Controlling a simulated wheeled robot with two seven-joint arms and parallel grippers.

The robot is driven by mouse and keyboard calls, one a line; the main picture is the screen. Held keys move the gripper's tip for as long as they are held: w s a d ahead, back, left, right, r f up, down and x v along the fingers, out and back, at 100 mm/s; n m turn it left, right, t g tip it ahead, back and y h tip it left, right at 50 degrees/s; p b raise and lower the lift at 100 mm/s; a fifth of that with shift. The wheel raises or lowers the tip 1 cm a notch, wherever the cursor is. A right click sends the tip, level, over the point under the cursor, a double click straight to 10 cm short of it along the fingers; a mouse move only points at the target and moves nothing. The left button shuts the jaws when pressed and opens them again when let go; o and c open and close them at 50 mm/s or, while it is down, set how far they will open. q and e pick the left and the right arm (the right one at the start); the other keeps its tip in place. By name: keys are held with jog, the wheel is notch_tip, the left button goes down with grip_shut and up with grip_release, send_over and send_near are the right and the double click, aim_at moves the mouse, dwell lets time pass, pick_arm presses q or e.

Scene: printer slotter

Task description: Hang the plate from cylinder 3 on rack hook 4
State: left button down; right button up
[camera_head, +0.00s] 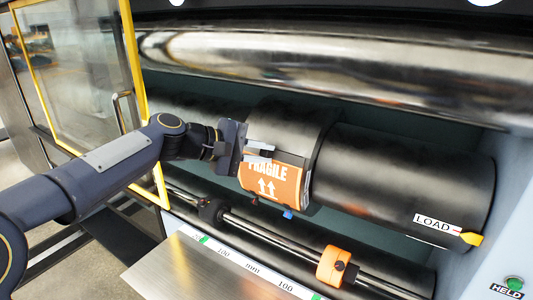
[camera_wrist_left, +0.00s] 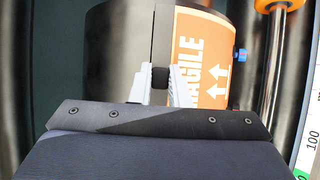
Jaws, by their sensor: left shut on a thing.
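The plate (camera_head: 280,124) is a dark curved sheet wrapped around the wide black cylinder (camera_head: 400,172) in the middle of the printer. Its lower part carries an orange FRAGILE label (camera_head: 274,182) with white arrows. My left gripper (camera_head: 262,152) is shut at the plate's left edge, at the top of the label. In the left wrist view the plate (camera_wrist_left: 125,50) and the fingers (camera_wrist_left: 162,82) show close up, with the orange label (camera_wrist_left: 202,62) beside them. The fingertips partly hide the plate's edge. The rack and its hook do not show, nor does my right gripper.
A shiny metal roller (camera_head: 320,62) runs above the cylinder. Below is a thin rod with an orange collar (camera_head: 335,266), and a metal shelf with a mm scale (camera_head: 235,262). A yellow-framed glass door (camera_head: 75,75) stands open at left. A green HELD button (camera_head: 514,284) sits at lower right.

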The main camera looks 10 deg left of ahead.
pick_arm(q)
jog(key=shift+s+a+r, duration=0.25)
jog(key=shift+s+r, duration=0.1)
jog(key=shift+s, duration=0.35)
jog(key=shift+s+a+r, duration=0.25)
jog(key=shift+s+r, duration=0.1)
jog(key=shift+s, duration=0.4)
jog(key=shift+s+a+r, duration=0.25)
jog(key=shift+s+r, duration=0.1)
jog(key=shift+s, duration=0.35)
jog(key=c, duration=1.9)
grip_release()
grip_shut()
